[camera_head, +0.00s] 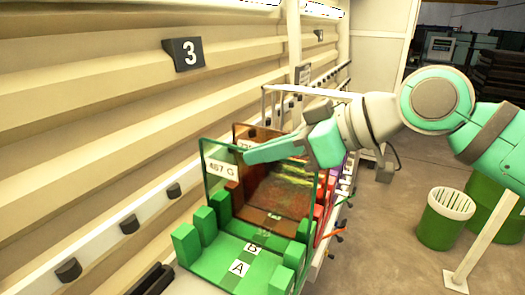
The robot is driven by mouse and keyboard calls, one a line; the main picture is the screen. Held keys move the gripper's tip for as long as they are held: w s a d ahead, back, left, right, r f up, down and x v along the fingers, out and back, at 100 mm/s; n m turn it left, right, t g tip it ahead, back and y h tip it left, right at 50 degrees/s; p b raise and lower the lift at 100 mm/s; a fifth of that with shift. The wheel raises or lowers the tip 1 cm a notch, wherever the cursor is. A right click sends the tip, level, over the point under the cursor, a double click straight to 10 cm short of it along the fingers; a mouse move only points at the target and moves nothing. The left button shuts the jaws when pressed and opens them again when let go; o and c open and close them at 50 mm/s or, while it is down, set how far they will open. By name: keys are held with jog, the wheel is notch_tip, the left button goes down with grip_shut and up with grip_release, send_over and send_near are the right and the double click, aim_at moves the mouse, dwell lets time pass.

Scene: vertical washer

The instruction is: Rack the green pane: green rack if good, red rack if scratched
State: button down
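A clear pane with a green edge (214,199) and a white label reading "467 G" stands upright at the green rack (240,249). The rack has green posts and floor tiles marked A and B. Whether the pane is seated in a slot is unclear. My teal gripper (262,153) lies across the pane's top edge, fingers pointing left. I cannot tell whether they are closed on it. Yellow-green and red streaks show through the pane's upper right; I cannot tell which surface they are on. Red parts, possibly the red rack (321,212), show behind at right, mostly hidden.
A brownish-orange pane (245,133) stands close behind the green one. A pale rail frame (305,91) is behind. A green bin (445,218) stands on the floor at right.

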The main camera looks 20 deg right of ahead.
jog(key=shift+f, duration=0.45)
dwell(0.6)
jog(key=c, duration=1.9)
grip_release()
jog(key=shift+f, duration=0.1)
jog(key=v, duration=1.1)
jog(key=shift+w, duration=0.1)
